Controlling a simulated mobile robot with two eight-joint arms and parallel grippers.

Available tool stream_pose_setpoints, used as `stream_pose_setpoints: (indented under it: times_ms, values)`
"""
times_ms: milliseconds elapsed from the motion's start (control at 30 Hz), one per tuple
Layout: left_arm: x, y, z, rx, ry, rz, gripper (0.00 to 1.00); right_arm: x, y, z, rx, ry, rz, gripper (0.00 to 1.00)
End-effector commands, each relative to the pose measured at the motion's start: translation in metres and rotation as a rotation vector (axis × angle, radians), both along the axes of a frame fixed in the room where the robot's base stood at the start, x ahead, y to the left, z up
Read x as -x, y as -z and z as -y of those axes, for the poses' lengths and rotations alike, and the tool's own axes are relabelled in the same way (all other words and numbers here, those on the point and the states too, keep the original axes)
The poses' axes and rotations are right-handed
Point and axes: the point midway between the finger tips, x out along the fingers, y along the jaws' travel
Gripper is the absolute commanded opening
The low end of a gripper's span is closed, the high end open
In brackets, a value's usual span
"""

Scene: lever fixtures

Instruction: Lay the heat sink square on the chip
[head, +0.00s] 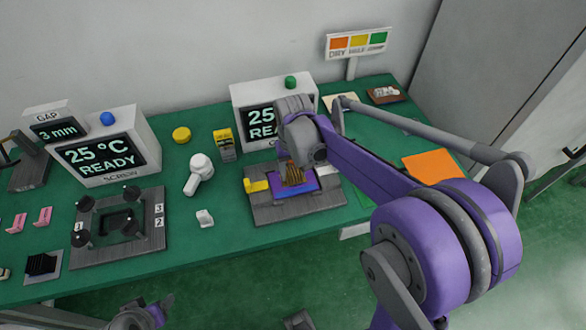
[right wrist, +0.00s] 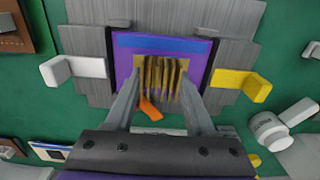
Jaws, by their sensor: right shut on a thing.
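The heat sink (head: 293,173) is a gold-brown block of upright fins. It also shows in the right wrist view (right wrist: 160,75). My right gripper (right wrist: 160,88) is shut on it, one finger at each side. The heat sink is over the purple and blue square (head: 291,189), which seems to be the chip area, in the grey fixture (head: 250,212). The square also shows in the right wrist view (right wrist: 198,50). I cannot tell whether the heat sink touches it. A yellow lever (right wrist: 240,82) and a white lever (right wrist: 75,70) flank the square.
Behind the fixture stands a display box (head: 242,100), partly hidden by my right arm. To the left are a white handled tool (head: 198,173), a small white piece (head: 204,218) and another fixture (head: 150,240) with black knobs. An orange sheet (head: 433,165) lies right.

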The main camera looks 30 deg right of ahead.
Motion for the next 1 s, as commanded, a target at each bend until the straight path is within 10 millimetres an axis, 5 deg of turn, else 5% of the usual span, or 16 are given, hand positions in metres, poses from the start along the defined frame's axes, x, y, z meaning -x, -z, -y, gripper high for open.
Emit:
stream_pose_setpoints:
  times_ms: [333,367,533,867,1000]
  values:
    - [0.0,0.003,0.0,0.0,0.0,-0.001,0.64,0.0,0.003,0.0,0.0,0.0,0.0,0.0]
    - [0.0,0.003,0.0,0.0,0.0,-0.001,0.64,0.0,0.003,0.0,0.0,0.0,0.0,0.58]
    - [0.0,0.003,0.0,0.0,0.0,-0.001,0.64,0.0,0.003,0.0,0.0,0.0,0.0,0.88]
    - [0.0,0.002,0.0,0.0,0.0,-0.001,0.64,0.0,0.001,0.0,0.0,0.0,0.0,0.89]
    - [0.0,0.0,0.0,0.0,0.0,0.0,0.64,0.0,-0.014,0.0,0.0,0.0,0.001,0.89]
